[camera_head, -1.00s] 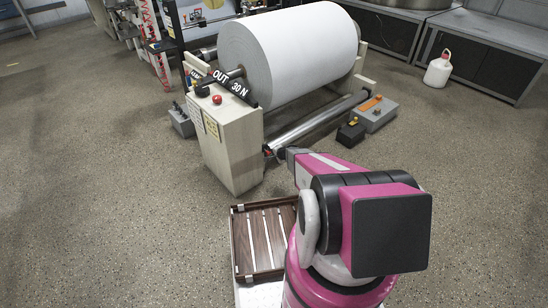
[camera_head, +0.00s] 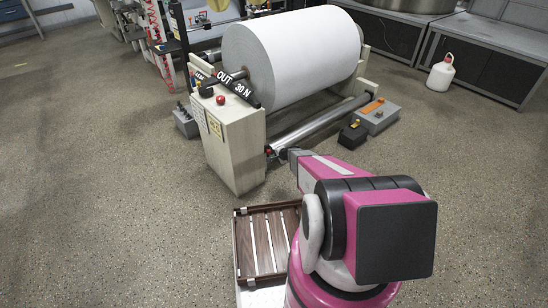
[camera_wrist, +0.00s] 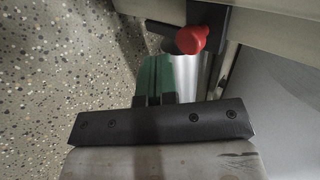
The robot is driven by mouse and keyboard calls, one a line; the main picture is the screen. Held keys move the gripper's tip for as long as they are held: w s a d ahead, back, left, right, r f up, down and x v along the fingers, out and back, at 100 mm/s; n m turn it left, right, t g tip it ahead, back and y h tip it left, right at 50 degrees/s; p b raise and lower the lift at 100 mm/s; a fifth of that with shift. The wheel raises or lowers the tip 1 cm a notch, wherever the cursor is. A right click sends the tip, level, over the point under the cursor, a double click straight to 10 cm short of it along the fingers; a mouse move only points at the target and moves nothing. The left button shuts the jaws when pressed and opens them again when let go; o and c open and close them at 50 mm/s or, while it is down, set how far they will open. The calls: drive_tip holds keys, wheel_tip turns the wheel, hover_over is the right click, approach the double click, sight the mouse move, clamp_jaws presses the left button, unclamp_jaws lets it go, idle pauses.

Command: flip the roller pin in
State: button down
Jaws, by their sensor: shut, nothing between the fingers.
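The roller pin shows in the wrist view as a red round knob (camera_wrist: 192,39) on a black bracket at the machine frame. In the head view a small red spot (camera_head: 269,150) shows at the near end of the steel roller (camera_head: 318,123). My gripper (camera_wrist: 154,72) is shut and empty, its green fingers side by side. In the wrist view the fingertips are just below and left of the red knob, close to it; I cannot tell if they touch. In the head view my arm ends beside the roller's near end, and the fingers are not clear.
The white paper roll (camera_head: 292,58) sits above the roller. A cream machine post (camera_head: 232,143) with a red button stands left of my arm. A wooden slatted tray (camera_head: 240,250) lies below my arm. A grey pedal box (camera_head: 377,118) is at the right. Open floor lies around.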

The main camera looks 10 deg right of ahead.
drive_tip(key=v, duration=1)
drive_tip(key=shift+s+d, duration=0.25)
drive_tip(key=shift+s, duration=0.2)
drive_tip(key=s+a+r+n+g+h, duration=0.2)
drive_tip(key=s+r+n+g, duration=0.2)
drive_tip(key=s+r, duration=0.9)
drive_tip(key=s+a+r+n+g+h, duration=0.3)
drive_tip(key=s+r+n, duration=0.4)
drive_tip(key=s+r, duration=0.6)
drive_tip(key=shift+s+r+n+g, duration=0.3)
drive_tip(key=shift+r+g, duration=0.3)
drive_tip(key=shift+r, duration=0.3)
